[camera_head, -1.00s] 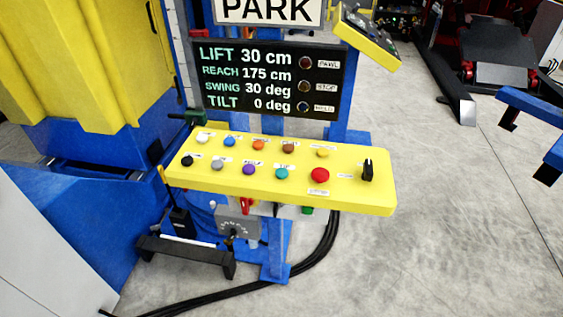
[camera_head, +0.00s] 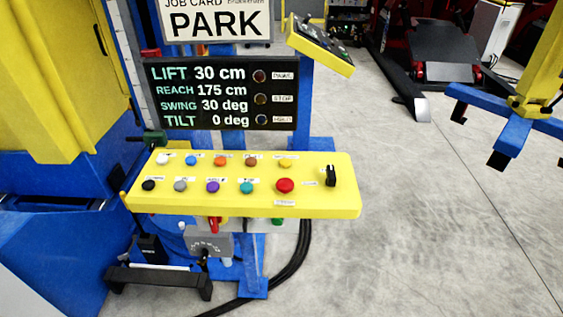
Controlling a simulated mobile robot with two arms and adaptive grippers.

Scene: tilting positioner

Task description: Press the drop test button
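The yellow control panel (camera_head: 240,203) stands in the middle of the view with two rows of coloured buttons. The back row has a white button (camera_head: 162,159), a blue button (camera_head: 190,160), an orange button (camera_head: 220,161), a brown button (camera_head: 250,161) and a yellow button (camera_head: 285,163). The labels are too small to read, so I cannot tell which is drop test. Neither gripper is in view.
A black selector (camera_head: 331,175) sits at the panel's right end. The display (camera_head: 220,94) reads lift 30 cm, reach 175 cm, swing 30 deg, tilt 0 deg. A tilted yellow pendant (camera_head: 321,45) is above right. A black pedal bar (camera_head: 158,281) is below.

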